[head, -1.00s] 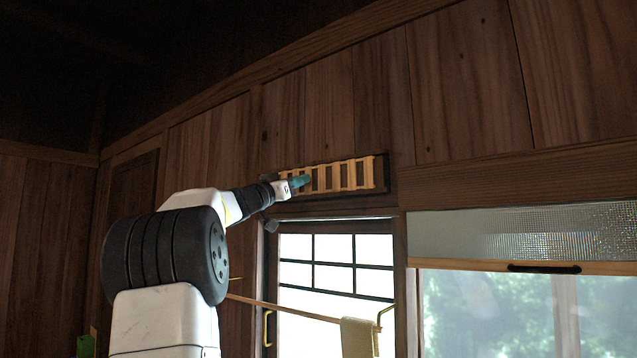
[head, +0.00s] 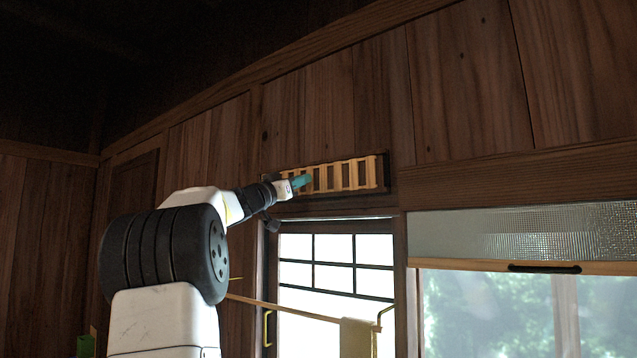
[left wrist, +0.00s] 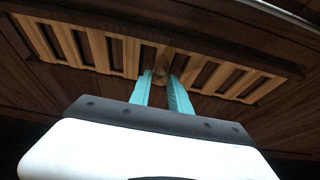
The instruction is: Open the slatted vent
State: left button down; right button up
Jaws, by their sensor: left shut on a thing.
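The slatted vent (head: 352,175) is a pale wooden lattice in a dark frame, high on the plank wall above the small window. It also fills the top of the left wrist view (left wrist: 98,50), with dark gaps between its slats. My left gripper (head: 308,181) reaches up to the left part of the vent. In the left wrist view, its two teal fingers (left wrist: 161,85) are shut on a small round wooden knob (left wrist: 161,78) near the middle of the lattice. In the head view the fingers hide the knob. My right gripper is in neither view.
Below the vent is a window (head: 335,248) with dark bars. A wooden rod with a cloth (head: 357,338) crosses in front of it. A larger window with a ribbed glass panel (head: 500,232) is at the right. Bare plank wall surrounds the vent.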

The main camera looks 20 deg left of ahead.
pick_arm(q)
jog(key=shift+s+d, duration=0.2)
jog(key=shift+d, duration=0.4)
jog(key=shift+s+d, duration=0.2)
jog(key=shift+d, duration=0.35)
jog(key=shift+w+f, duration=0.1)
jog(key=c, duration=1.6)
grip_release()
jog(key=shift+c, duration=0.2)
jog(key=o, duration=0.4)
